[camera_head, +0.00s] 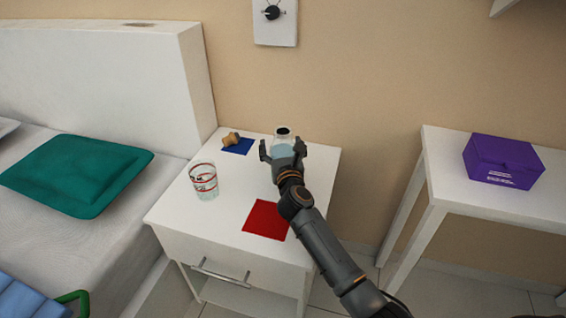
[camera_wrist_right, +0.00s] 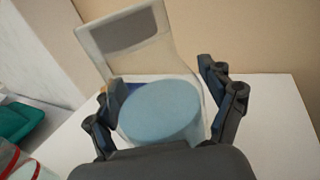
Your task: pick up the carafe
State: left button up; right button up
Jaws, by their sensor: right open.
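The carafe (camera_head: 283,134) is clear glass with light blue liquid and a dark mouth. It stands on the white nightstand (camera_head: 218,226) near the wall. My right gripper (camera_head: 283,148) is open, with one finger on each side of the carafe. In the right wrist view the carafe (camera_wrist_right: 150,62) appears between the fingers of my right gripper (camera_wrist_right: 165,105), with its light blue liquid low in it. I cannot tell whether the fingers touch the glass. The gripper hides the carafe's lower part in the head view. My left gripper is not in view.
A glass with red bands (camera_head: 204,181) stands left on the nightstand. A red square (camera_head: 266,219) lies at the front. A bed with a green pillow (camera_head: 78,174) is left; a purple box (camera_head: 503,160) is right.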

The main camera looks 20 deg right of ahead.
grip_shut()
dwell(0.4)
jog(key=shift+w+r, duration=0.1)
